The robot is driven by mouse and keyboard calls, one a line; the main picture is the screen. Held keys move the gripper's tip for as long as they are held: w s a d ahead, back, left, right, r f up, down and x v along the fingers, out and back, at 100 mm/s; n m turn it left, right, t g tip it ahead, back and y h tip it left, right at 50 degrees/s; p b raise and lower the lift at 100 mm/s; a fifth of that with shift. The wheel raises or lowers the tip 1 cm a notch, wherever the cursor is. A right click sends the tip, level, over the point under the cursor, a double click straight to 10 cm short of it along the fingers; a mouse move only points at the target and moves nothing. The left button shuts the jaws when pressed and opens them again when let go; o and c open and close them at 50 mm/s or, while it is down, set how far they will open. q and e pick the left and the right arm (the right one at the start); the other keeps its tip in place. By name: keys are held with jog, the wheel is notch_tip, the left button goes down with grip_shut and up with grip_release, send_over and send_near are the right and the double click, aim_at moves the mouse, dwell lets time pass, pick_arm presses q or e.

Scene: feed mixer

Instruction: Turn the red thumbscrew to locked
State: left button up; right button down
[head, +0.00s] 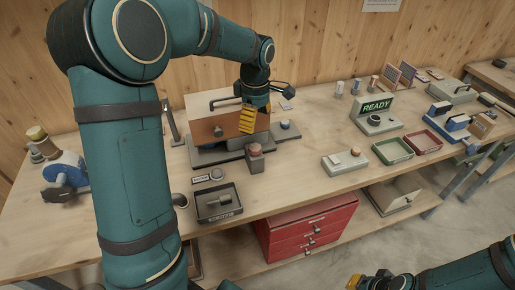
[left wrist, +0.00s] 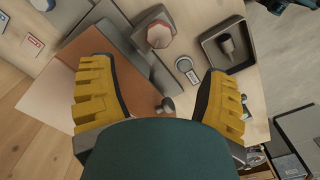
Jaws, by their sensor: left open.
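A dull red faceted knob, which looks like the red thumbscrew (head: 255,148), sits on a grey block at the front of the feed mixer. It also shows in the left wrist view (left wrist: 158,36), beyond my fingertips. Its lock marks cannot be read. The mixer has a brown front panel (head: 228,127) with a small dark knob. My left gripper (head: 257,112) is above and behind the thumbscrew, near the panel. In the left wrist view its yellow fingers (left wrist: 158,75) are spread and empty. My right gripper (head: 375,283) is at the bottom edge, partly cut off.
A dark tray (head: 236,210) with a small item lies front left of the thumbscrew. A blue device (head: 66,170) stands far left. A READY display (head: 376,107), a green tray (head: 408,155) and a red tray (head: 436,146) are to the right. Red drawers (head: 312,225) are below.

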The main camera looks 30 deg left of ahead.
aim_at(256, 147)
pick_arm(q)
notch_tip(256, 147, down, 11)
jog(key=shift+f+b, duration=0.1)
jog(key=shift+b, duration=0.7)
jog(key=c, duration=1.2)
